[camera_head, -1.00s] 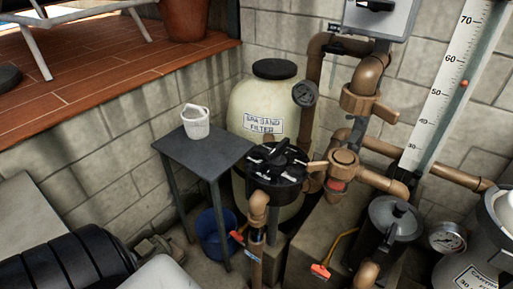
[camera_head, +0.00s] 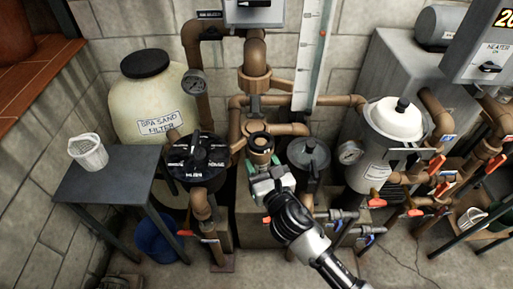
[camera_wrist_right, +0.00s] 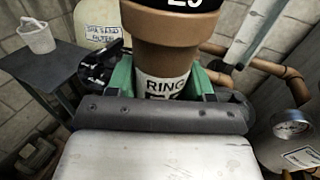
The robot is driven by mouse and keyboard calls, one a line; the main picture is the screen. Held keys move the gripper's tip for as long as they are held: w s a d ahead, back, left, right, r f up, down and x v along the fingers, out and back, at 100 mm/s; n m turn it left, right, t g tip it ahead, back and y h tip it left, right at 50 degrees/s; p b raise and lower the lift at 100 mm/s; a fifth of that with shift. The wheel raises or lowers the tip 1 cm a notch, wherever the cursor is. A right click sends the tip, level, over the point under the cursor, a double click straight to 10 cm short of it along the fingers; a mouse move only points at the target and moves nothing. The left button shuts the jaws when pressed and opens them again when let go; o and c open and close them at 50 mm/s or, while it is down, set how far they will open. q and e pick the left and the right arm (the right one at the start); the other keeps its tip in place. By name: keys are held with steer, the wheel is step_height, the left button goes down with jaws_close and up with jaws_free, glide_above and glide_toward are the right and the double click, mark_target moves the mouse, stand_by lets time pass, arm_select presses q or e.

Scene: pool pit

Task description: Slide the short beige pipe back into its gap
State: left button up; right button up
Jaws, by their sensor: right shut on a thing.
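My right gripper (camera_head: 264,172) is shut on a short beige-brown pipe (camera_head: 260,142) and holds it upright in front of the pipework. In the right wrist view the pipe (camera_wrist_right: 172,50) stands between the green-padded fingers (camera_wrist_right: 165,84). It has a wider collar with a dark band at the top and a white label reading "RING". In the head view its open upper end shows below the brown valve (camera_head: 255,82) on the vertical pipe. The held pipe and gripper hide part of the pipework behind, so I cannot tell where the gap is. My left gripper is not in view.
A multiport valve (camera_head: 194,157) and sand filter (camera_head: 143,105) are to the left, with a grey table (camera_head: 105,177) bearing a white basket (camera_head: 88,152). A dark lidded pot (camera_head: 309,158) and cartridge filter (camera_head: 394,135) crowd the right. Floor is open at front right.

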steer(key=shift+w+a+r, duration=0.3)
steer(key=shift+a+r, duration=0.1)
steer(key=shift+a, duration=0.1)
steer(key=shift+w+a+f, duration=0.1)
steer(key=shift+a, duration=0.1)
steer(key=shift+w+f, duration=0.1)
steer(key=shift+w, duration=0.4)
arm_select(q)
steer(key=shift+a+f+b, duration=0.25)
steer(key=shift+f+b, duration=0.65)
steer(key=shift+b, duration=0.15)
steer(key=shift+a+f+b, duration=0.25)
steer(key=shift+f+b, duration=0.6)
steer(key=shift+b, duration=0.15)
arm_select(e)
steer(key=w+f, duration=0.1)
steer(key=w, duration=0.9)
steer(key=shift+w+f, duration=0.15)
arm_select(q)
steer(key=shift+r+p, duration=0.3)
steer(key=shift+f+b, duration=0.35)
arm_select(e)
steer(key=shift+w, duration=1.45)
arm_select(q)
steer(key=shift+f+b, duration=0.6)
arm_select(e)
steer(key=shift+w, duration=1.5)
